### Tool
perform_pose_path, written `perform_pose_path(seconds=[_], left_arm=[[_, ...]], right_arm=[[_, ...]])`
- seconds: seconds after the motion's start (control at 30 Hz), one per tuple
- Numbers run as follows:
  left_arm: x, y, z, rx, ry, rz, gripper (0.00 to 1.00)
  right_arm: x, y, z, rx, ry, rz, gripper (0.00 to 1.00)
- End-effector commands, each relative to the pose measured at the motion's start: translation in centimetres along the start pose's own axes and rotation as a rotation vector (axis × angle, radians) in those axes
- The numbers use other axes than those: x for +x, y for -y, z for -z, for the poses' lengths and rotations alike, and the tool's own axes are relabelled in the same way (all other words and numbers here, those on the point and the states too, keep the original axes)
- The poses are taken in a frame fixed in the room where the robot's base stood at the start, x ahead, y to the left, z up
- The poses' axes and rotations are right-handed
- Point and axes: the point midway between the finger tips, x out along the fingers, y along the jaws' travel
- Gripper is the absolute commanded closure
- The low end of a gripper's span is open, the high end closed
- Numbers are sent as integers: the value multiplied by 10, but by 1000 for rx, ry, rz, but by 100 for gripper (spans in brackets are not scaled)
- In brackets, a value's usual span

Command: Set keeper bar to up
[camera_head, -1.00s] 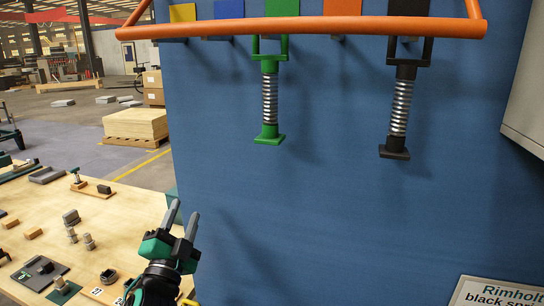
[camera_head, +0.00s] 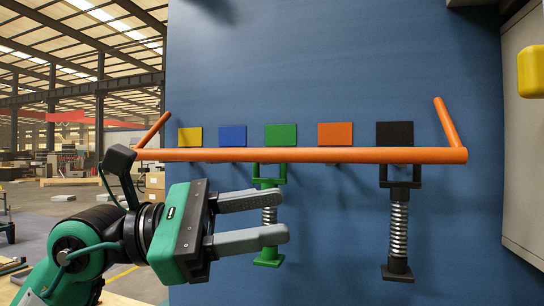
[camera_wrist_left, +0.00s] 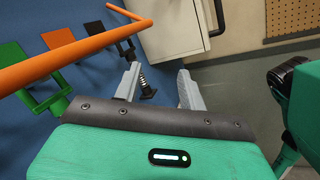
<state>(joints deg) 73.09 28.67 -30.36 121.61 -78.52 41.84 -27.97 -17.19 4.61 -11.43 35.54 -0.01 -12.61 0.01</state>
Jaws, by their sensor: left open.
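The keeper bar (camera_head: 330,155) is an orange rod lying level across the blue panel, just below a row of coloured plates. Its end arms slant up from both ends. It crosses in front of the tops of the green spring hanger (camera_head: 269,180) and the black spring hanger (camera_head: 399,225). My left gripper (camera_head: 282,214) is open and empty, below the bar's left half and in front of the green spring, partly hiding it. In the left wrist view the bar (camera_wrist_left: 80,55) runs at the left, apart from the open fingers (camera_wrist_left: 158,76). My right gripper is not in view.
Yellow (camera_head: 190,137), blue (camera_head: 232,136), green (camera_head: 280,135), orange (camera_head: 334,133) and black (camera_head: 394,134) plates sit on the panel above the bar. A grey cabinet (camera_head: 522,150) with a yellow part (camera_head: 531,70) borders the right.

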Motion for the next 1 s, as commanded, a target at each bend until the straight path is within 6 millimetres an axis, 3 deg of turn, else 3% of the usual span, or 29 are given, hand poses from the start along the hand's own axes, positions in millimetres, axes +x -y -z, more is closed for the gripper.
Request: perform_pose_path(seconds=[0.23,0.5,0.77,1.0], left_arm=[[-5,-12,-23,426,-386,-5,59],[-39,-41,-62,768,-770,-110,59],[-58,-53,-84,873,-921,-176,59],[-41,-68,-70,874,-925,-174,59]], right_arm=[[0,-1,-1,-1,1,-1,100],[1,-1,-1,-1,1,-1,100],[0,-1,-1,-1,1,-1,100],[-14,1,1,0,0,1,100]])
